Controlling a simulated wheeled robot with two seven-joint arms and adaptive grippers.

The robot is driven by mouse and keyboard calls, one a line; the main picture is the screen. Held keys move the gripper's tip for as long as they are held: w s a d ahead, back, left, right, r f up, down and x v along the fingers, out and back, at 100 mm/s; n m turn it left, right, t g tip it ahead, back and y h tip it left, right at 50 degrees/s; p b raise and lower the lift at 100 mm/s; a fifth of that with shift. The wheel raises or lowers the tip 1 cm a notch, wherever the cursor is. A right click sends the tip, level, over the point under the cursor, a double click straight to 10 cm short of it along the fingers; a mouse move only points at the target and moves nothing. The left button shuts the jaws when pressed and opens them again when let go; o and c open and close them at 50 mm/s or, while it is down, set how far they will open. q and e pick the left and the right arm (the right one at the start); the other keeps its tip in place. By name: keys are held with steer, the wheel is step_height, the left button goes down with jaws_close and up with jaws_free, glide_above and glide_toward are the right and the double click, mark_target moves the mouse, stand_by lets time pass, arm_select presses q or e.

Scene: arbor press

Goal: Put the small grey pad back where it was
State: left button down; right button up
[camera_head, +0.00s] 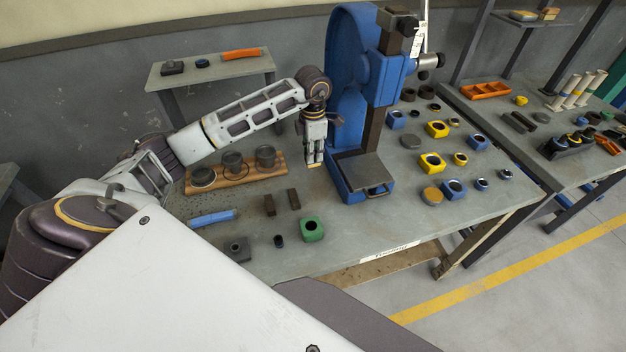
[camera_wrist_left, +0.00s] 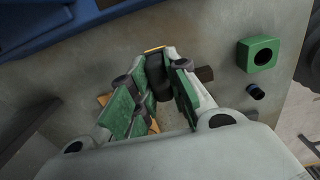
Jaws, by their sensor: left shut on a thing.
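My left gripper (camera_head: 314,160) hangs fingers down above the workbench, just left of the blue press. Its green-lined fingers are shut on a small dark grey thing, which looks to be the small grey pad (camera_wrist_left: 157,76); the fingers partly hide it. A thin yellow edge shows at its far end. In the head view the held thing is too small to make out. The blue arbor press (camera_head: 348,85) stands upright with its grey plate (camera_head: 362,171) in front. My right gripper is out of view.
A wooden board (camera_head: 236,178) with grey round pieces lies left of the gripper. Two dark bars (camera_head: 269,205), a blue bar (camera_head: 213,218) and a green block (camera_head: 311,229) lie in front. Yellow and blue blocks (camera_head: 432,162) crowd the bench right of the press.

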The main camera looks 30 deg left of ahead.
mark_target(313, 166)
arm_select(q)
steer(key=shift+f+p, duration=0.55)
steer(key=shift+f, duration=2.4)
steer(key=shift+f+p, duration=0.35)
steer(key=shift+f, duration=1.5)
steer(key=shift+f, duration=0.1)
steer(key=c, duration=1.4)
jaws_free()
steer(key=shift+o, duration=0.2)
